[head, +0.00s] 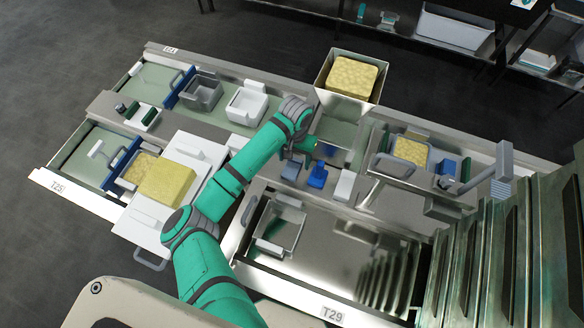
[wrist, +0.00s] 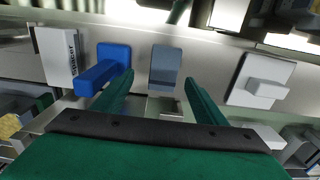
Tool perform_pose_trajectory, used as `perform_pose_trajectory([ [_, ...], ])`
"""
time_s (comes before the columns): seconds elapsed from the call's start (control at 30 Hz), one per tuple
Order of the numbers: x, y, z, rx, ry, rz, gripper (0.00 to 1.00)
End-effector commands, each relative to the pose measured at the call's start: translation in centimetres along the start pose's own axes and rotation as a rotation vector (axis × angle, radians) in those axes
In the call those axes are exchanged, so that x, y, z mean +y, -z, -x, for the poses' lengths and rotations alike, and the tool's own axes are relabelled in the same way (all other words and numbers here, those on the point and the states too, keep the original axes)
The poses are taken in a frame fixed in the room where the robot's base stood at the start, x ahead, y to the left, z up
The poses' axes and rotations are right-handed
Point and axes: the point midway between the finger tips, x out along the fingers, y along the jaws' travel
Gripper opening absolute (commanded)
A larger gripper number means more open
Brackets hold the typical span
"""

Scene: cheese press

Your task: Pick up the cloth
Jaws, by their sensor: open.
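A small flat grey-blue rectangle (wrist: 166,67), which looks like the folded cloth, lies on the metal worktop in the wrist view. In the head view it shows as a dark grey-blue patch (head: 291,168), partly covered by my gripper. My gripper (wrist: 158,86) is open and empty. Its two green fingers point toward the cloth, one to each side of it in the wrist picture. The fingers look apart from the cloth; the height between them is hard to tell. In the head view my gripper (head: 302,146) is just above the cloth in the picture.
A blue block with a handle (wrist: 105,70) and a white labelled box (wrist: 57,57) stand left of the cloth in the wrist view. A white handled block (wrist: 261,81) is to the right. A metal bin (head: 325,83) holds yellow cheese (head: 353,77) beyond my gripper.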

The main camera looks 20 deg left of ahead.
Motion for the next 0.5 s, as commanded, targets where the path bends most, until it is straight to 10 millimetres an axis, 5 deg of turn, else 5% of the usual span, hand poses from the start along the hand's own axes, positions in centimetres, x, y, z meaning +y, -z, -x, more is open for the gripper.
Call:
perform_pose_trajectory([
  [0.5,-0.8,0.0,-5.2,-0.001,0.001,0.000,0.66],
])
